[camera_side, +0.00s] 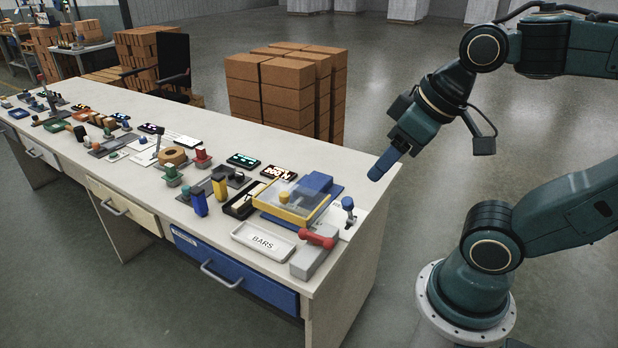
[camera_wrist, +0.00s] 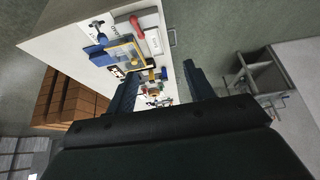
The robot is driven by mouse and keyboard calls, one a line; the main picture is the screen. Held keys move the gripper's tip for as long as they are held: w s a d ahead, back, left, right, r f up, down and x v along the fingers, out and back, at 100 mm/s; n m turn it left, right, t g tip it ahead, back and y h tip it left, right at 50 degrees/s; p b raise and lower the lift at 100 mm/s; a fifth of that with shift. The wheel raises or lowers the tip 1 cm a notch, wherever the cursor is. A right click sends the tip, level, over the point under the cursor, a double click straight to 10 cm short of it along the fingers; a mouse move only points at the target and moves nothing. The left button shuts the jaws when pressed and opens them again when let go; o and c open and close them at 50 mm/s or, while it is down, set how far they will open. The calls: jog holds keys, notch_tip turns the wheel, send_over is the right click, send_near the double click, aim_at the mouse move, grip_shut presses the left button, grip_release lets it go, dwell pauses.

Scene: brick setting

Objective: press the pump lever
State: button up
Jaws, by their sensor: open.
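My gripper (camera_side: 384,166) hangs in the air off the right end of the bench, above bench height. It is open and empty; its two dark fingers are spread apart in the wrist view (camera_wrist: 162,84). A grey block with a red handle (camera_side: 318,240) stands at the bench's near right corner, well apart from my gripper. The red handle also shows in the wrist view (camera_wrist: 138,28). A small post with a blue knob (camera_side: 348,203) stands near the right edge. I cannot tell for sure which of these is the pump lever.
The white bench (camera_side: 240,140) carries a white tray marked BARS (camera_side: 262,240), a yellow-framed clear box (camera_side: 290,200) beside a blue block (camera_side: 318,185), and many small devices. Stacked brown boxes (camera_side: 285,90) stand behind it. The air around my gripper is clear.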

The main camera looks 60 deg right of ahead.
jog(key=shift+w, duration=0.1)
jog(key=c, duration=1)
jog(key=shift+w+d, duration=0.1)
jog(key=shift+w, duration=0.05)
grip_shut()
jog(key=w+d+f+n+g+h, duration=0.2)
jog(key=w+f+n+g, duration=0.1)
jog(key=w+f, duration=0.3)
jog(key=w+d+f+n+g+h, duration=0.2)
jog(key=w+d+f+h, duration=0.1)
jog(key=w, duration=0.4)
jog(key=w+f+n+g+h, duration=0.1)
jog(key=f+n+h, duration=0.3)
jog(key=f, duration=0.4)
jog(key=w+d+f+n+g+h, duration=0.1)
jog(key=w+f+n+g+h, duration=0.1)
jog(key=f, duration=0.7)
jog(key=shift+w+d+f+n+h, duration=0.25)
jog(key=shift+w+n+h, duration=0.6)
jog(key=shift+n+h, duration=0.65)
jog(key=shift+r, duration=0.1)
